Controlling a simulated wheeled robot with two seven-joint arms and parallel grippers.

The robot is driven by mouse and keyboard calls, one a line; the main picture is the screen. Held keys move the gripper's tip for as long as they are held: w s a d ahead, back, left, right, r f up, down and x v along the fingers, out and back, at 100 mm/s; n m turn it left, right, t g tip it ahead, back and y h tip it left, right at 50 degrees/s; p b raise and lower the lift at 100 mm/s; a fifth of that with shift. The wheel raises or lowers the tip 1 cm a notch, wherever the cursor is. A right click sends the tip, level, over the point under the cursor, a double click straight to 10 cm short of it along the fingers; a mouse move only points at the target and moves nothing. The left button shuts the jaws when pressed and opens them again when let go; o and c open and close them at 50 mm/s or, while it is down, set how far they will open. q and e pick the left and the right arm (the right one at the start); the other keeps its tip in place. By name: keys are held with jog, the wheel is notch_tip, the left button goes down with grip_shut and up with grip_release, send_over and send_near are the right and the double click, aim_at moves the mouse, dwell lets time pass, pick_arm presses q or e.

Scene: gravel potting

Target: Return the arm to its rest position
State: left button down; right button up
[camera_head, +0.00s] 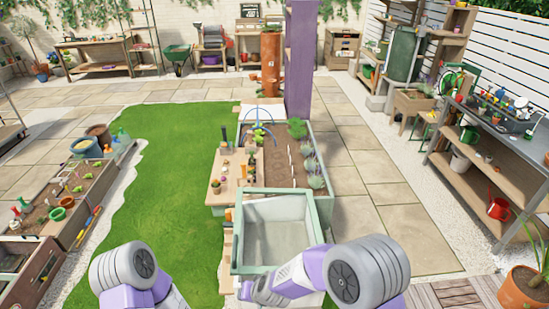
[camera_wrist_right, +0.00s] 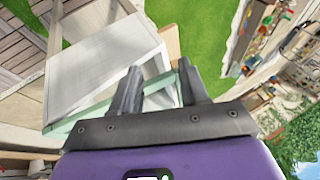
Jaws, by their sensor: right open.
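My right gripper (camera_wrist_right: 160,72) shows in the right wrist view with its two grey fingers spread and nothing between them. Beyond the fingers is a pale planter box (camera_wrist_right: 100,75) with a green rim. I cannot tell whether a fingertip touches the rim. In the head view my purple and white right arm reaches in from the lower right, across the front right part of the same box (camera_head: 283,207). The gripper's fingers cannot be made out there. My left arm shows only as a joint at the lower left, and its gripper is out of view.
Beyond the box stand a raised planting bed (camera_head: 285,155) with plants and a wooden shelf (camera_head: 226,190) with small items. A purple post (camera_head: 299,60) rises behind. A metal workbench (camera_head: 475,165) stands at right. Green lawn (camera_head: 175,180) lies open at left.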

jog(key=d+f, duration=0.5)
jog(key=f, duration=0.1)
pick_arm(q)
notch_tip(320, 180, down, 6)
jog(key=w+b, duration=0.1)
jog(key=b, duration=0.4)
pick_arm(e)
jog(key=s+d+f+m+g, duration=0.2)
jog(key=s+d+f+g, duration=0.1)
jog(key=s+d+f, duration=0.9)
notch_tip(320, 180, down, 2)
jog(key=s, duration=0.2)
jog(key=shift+s+g, duration=0.3)
jog(key=shift+s, duration=0.1)
